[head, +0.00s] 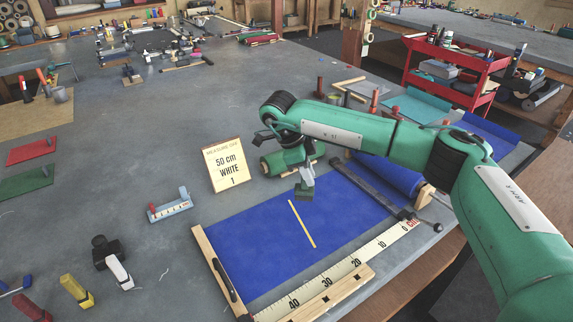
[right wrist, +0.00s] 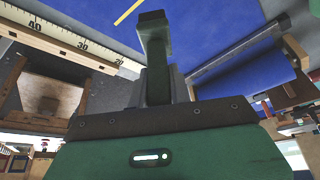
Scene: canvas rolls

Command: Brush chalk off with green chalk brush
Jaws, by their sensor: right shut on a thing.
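The green chalk brush (head: 304,194) hangs below my right gripper (head: 306,177), which is shut on it over the blue canvas (head: 265,245). In the right wrist view the dark green brush (right wrist: 154,50) stands out in front of the gripper (right wrist: 165,92). A thin yellow line (head: 301,224), which looks like the chalk mark, runs slantwise on the canvas just in front of the brush. It also shows in the right wrist view (right wrist: 129,12), apart from the brush. I cannot tell whether the brush touches the canvas. My left gripper is out of view.
A ruler (head: 358,262) edges the canvas at the front, with a wooden bar (head: 220,272) at its left. A dark bar (head: 365,188) and the blue roll (head: 392,175) lie at the right. A card reading "50 cm WHITE 1" (head: 228,165) stands behind.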

